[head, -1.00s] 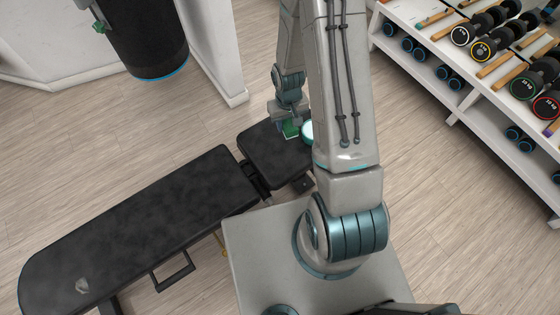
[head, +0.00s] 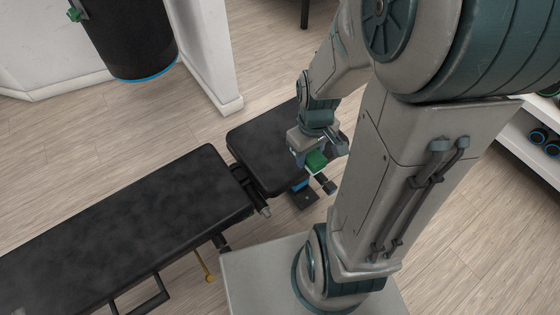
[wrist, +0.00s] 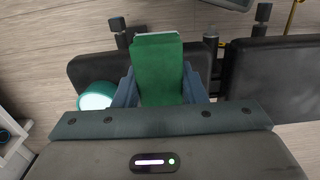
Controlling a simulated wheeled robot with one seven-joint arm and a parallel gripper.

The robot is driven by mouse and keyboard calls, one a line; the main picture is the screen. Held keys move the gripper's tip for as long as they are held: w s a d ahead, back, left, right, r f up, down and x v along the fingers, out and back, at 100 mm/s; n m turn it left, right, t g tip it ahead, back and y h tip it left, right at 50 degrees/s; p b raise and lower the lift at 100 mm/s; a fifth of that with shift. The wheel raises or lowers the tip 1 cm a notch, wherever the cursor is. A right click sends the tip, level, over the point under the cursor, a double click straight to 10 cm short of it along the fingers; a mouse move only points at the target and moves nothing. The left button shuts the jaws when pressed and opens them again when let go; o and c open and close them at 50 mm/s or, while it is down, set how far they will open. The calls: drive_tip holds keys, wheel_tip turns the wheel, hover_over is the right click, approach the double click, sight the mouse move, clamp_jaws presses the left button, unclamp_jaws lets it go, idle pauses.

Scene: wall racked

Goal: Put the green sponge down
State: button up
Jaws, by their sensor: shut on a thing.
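The green sponge (head: 316,162) is held in my gripper (head: 312,154), beside the right edge of the bench's short black seat pad (head: 270,143) in the head view. In the wrist view the green sponge (wrist: 158,72) sits between the two fingers of my gripper (wrist: 159,88), with a pale strip on its far end. The black pad (wrist: 95,73) lies beyond and below it there. The gap between sponge and pad is hard to judge.
A teal and white round object (wrist: 97,96) shows left of the sponge in the wrist view. The long bench pad (head: 130,235) lies to the left. A dark punching bag (head: 125,35) hangs upper left. A dumbbell rack (head: 520,135) stands right. Wood floor is open between.

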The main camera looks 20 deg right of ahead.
drive_tip(key=shift+w+a+f, duration=0.1)
drive_tip(key=shift+f, duration=0.05)
drive_tip(key=b, duration=0.2)
hover_over(281, 156)
wheel_tip(281, 156, down, 7)
drive_tip(key=shift+f+b, duration=1)
drive_tip(key=shift+f, duration=0.9)
drive_tip(key=shift+f, duration=0.2)
drive_tip(key=o, duration=1)
